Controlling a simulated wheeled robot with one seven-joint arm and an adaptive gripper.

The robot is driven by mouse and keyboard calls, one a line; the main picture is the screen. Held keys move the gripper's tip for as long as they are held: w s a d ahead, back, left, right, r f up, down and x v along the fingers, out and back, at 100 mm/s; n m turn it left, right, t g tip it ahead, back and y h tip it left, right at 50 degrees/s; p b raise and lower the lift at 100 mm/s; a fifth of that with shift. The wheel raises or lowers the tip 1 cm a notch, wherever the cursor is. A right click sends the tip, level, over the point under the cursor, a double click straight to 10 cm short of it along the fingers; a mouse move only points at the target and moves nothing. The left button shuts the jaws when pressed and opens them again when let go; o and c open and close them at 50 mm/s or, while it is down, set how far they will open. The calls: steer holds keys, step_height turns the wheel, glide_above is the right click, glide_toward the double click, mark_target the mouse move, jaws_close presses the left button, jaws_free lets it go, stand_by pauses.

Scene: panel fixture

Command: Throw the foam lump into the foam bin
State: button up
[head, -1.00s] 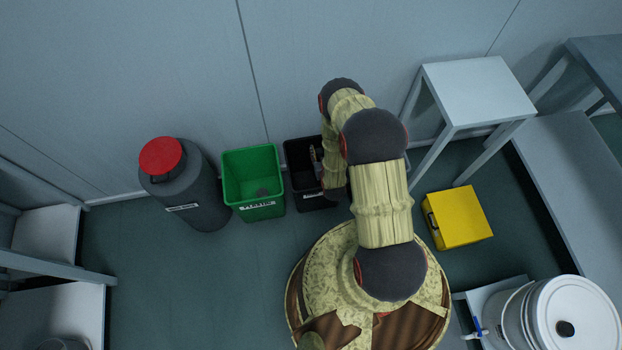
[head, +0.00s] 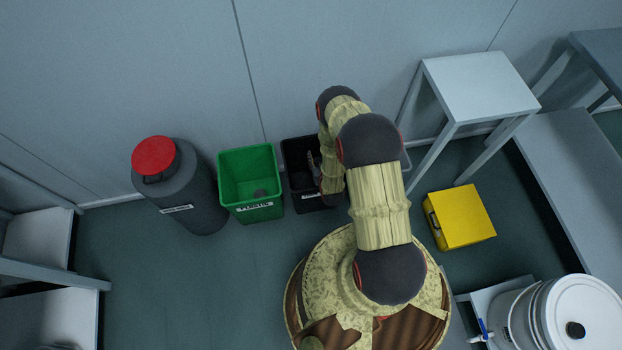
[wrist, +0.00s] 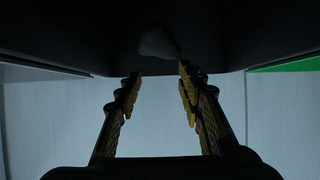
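My gripper (wrist: 160,85) is open in the wrist view, its two fingers apart with nothing between the tips. A grey lump (wrist: 158,42), which looks like the foam lump, shows just beyond the fingertips against the dark inside of a bin, apart from both fingers. I cannot tell whether it is resting or falling. In the head view my gripper (head: 313,162) is partly hidden by my arm, at the black bin (head: 291,165). The black bin's label is too small to read, so I cannot confirm it is the foam bin.
A green bin (head: 231,180) with a small grey thing inside stands left of the black bin. Further left is a dark drum (head: 195,205) with a red lid. A yellow case (head: 462,216) and white stool (head: 480,85) are at right. Floor at front left is clear.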

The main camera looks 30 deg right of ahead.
steer(key=o, duration=0.3)
steer(key=v, duration=1.2)
steer(key=shift+r, duration=0.1)
stand_by(0.3)
